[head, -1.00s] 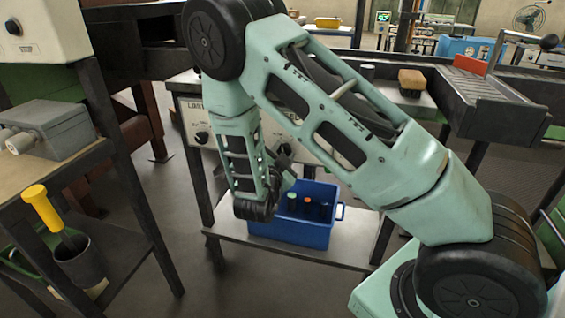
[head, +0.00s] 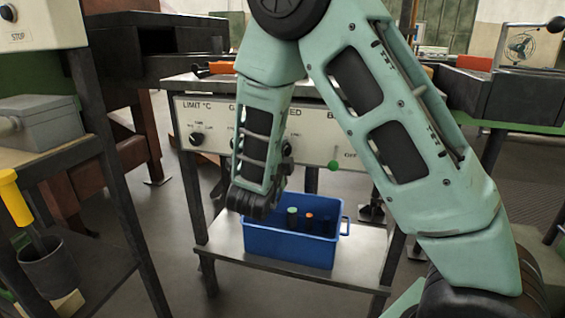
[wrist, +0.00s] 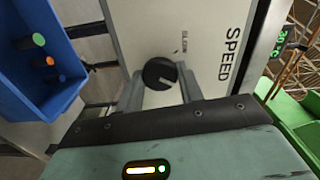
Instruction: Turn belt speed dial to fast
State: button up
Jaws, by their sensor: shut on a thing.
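The belt speed dial (wrist: 160,73) is a round black knob on a pale panel (wrist: 205,20) lettered SPEED. A small label beside it seems to read SLOW. In the wrist view my gripper (wrist: 160,88) has its two fingers on either side of the dial, shut on it. A pale mark shows on the dial's face. In the head view the panel (head: 315,148) shows under the bench top, but my arm hides the speed dial and most of its lettering. My gripper (head: 284,162) shows only partly there, at the panel front.
Another black dial (head: 197,138) sits under LIMIT °C. A blue bin (head: 290,245) with several cylinders stands on the shelf (head: 345,268) below. A side stand with a grey box (head: 45,130) is at left.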

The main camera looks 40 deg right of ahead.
jog(key=shift+f+m, duration=0.1)
jog(key=shift+m, duration=0.2)
jog(key=o, duration=1)
jog(key=v, duration=1.7)
jog(key=shift+s+a, duration=0.2)
